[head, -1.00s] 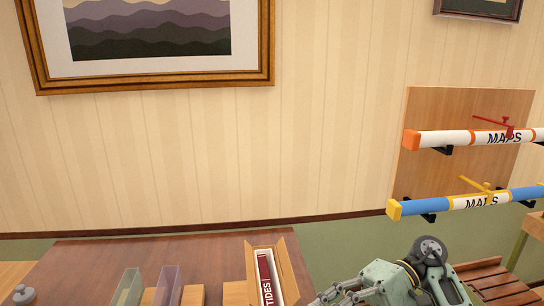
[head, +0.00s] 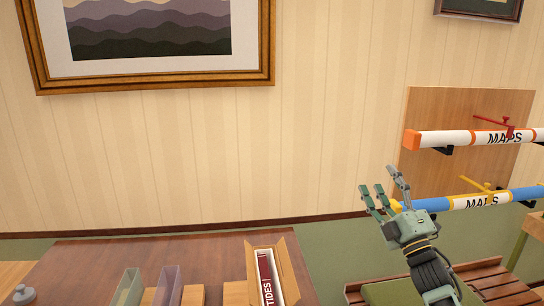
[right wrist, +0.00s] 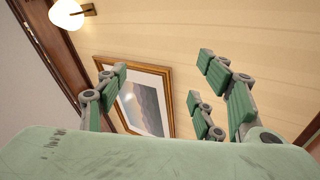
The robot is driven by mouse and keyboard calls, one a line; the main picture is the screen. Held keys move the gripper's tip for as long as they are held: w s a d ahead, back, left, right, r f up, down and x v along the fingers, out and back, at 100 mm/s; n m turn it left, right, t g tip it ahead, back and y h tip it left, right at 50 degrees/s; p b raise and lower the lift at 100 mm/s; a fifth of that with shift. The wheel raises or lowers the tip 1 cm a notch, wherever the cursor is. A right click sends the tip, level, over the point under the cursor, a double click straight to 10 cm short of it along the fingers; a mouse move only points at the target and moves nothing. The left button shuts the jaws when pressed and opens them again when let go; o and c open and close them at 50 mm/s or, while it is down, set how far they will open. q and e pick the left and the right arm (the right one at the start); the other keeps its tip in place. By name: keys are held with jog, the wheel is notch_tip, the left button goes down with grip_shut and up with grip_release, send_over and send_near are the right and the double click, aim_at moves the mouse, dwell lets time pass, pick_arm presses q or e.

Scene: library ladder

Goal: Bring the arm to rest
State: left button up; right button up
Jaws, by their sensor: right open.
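My right gripper (head: 382,197) is raised at the right in the head view, with its fingers pointing up. It is open and holds nothing. In the head view its fingers overlap the left end of the lower map tube (head: 465,203), and I cannot tell the gap between them. In the right wrist view the spread green fingers of the gripper (right wrist: 165,95) have only wall and a framed picture behind them. My left gripper is not in view.
A brown table (head: 215,255) holds an open box (head: 285,262) with a red TIDES book, and two bookend-like pieces, one green (head: 128,288) and one purple (head: 168,288). An upper map tube (head: 470,138) hangs on a wooden board (head: 425,110). A slatted wooden surface (head: 495,285) stands at lower right.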

jog(key=w+d+f+m+g+h, duration=0.2)
jog(key=d+f+m+h, duration=0.15)
jog(key=f+m, duration=0.4)
jog(key=w+d+f+m+g+h, duration=0.25)
jog(key=f+m+h, duration=0.3)
jog(key=m, duration=0.35)
jog(key=s+a+f+g+b, duration=0.1)
jog(key=s+f+g+b, duration=0.3)
jog(key=f, duration=1.1)
jog(key=s+a+f+g+y+p, duration=0.1)
jog(key=s+f, duration=0.6)
jog(key=f, duration=0.7)
jog(key=s+a+f+g+b, duration=0.1)
jog(key=s+f+g+b, duration=0.3)
jog(key=f, duration=1.1)
jog(key=s+a+f+g, duration=0.3)
jog(key=s+f+g, duration=0.1)
jog(key=s+f, duration=1.9)
jog(key=s+a+f+g+b, duration=0.1)
jog(key=s+f, duration=0.2)
jog(key=s, duration=0.7)
jog(key=s+a+f+g+b, duration=0.1)
jog(key=s+f, duration=0.3)
jog(key=s, duration=0.7)
jog(key=s+a+f+g+y+b, duration=0.1)
jog(key=s+a+f+g, duration=0.2)
jog(key=s, duration=0.8)
jog(key=shift+f, duration=0.4)
